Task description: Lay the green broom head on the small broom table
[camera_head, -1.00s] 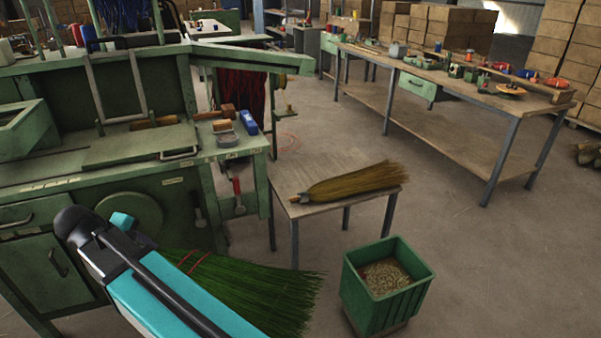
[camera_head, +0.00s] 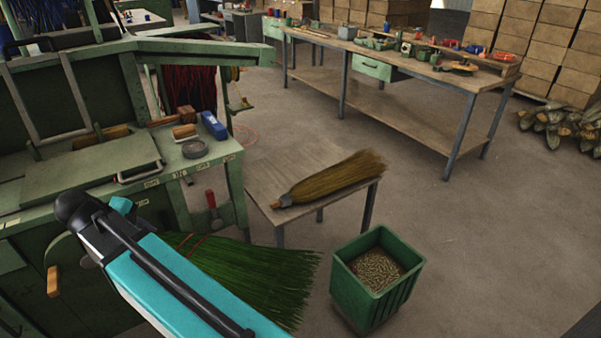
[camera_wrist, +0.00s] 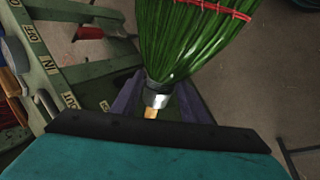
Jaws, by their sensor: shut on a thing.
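The green broom head (camera_head: 262,277) has green bristles, red binding and a metal collar. In the wrist view the broom head (camera_wrist: 190,45) points away from me, and my gripper (camera_wrist: 157,98) is shut on its collar end. In the head view my arm hides the collar and the gripper's fingers, and the bristles spread to the right, in front of the small broom table. The small broom table (camera_head: 274,168) has a wooden top. A tan broom head (camera_head: 335,180) lies along its front right part, and the back left part of the top is bare.
A green bin (camera_head: 345,297) with pellet-like contents stands on the floor right of the bristles. A green machine bench (camera_head: 100,165) with tools fills the left. A long workbench (camera_head: 400,118) stands behind. The floor at right is open.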

